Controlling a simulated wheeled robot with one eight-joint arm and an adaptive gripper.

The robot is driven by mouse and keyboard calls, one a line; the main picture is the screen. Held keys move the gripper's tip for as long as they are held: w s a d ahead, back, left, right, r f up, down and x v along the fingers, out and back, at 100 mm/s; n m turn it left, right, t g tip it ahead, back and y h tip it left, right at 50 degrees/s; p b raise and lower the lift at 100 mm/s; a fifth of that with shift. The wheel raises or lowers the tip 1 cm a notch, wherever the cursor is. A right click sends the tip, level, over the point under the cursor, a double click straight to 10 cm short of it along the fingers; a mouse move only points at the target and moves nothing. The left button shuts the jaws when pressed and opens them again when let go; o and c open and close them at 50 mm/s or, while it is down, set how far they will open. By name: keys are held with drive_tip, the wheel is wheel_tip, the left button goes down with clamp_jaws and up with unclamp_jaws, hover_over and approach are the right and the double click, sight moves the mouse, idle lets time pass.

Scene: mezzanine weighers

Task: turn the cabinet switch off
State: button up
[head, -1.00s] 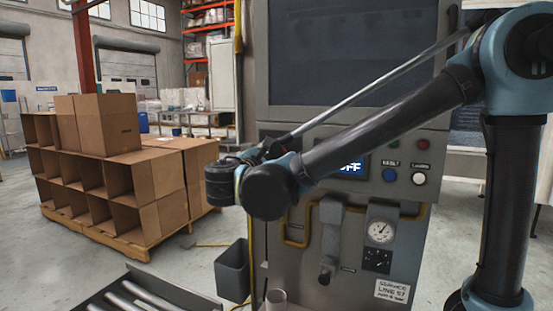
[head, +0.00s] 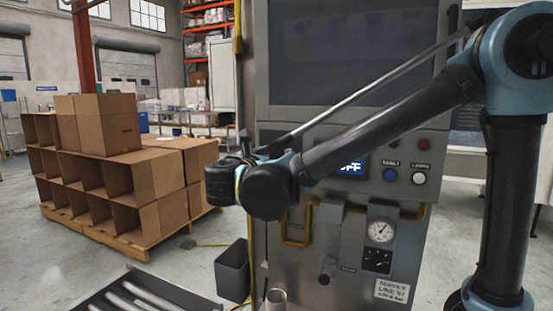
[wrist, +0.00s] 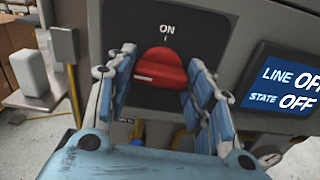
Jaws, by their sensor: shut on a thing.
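The cabinet switch (wrist: 160,68) is a red knob on a dark plate, with the word ON above it in the wrist view. My gripper (wrist: 162,60) is shut on it, with one blue-padded finger on each side. The display (wrist: 288,88) to its right reads LINE OFF and STATE OFF, its edge cut by the frame. In the head view the display (head: 351,169) is partly covered by my arm, and my forearm and wrist hide the switch and fingertips.
The grey cabinet (head: 405,150) carries a blue button (head: 390,175), a white button (head: 419,178), a gauge (head: 380,231) and a yellow pipe (head: 287,237). A grey bin (head: 232,270) and roller conveyor (head: 150,295) stand below left. Cardboard boxes (head: 108,125) sit farther left on a pallet.

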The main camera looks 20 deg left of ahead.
drive_tip(key=shift+f+n, duration=0.1)
drive_tip(key=shift+n, duration=0.3)
drive_tip(key=o, duration=1.1)
drive_tip(key=shift+c, duration=0.2)
drive_tip(key=s, duration=1.2)
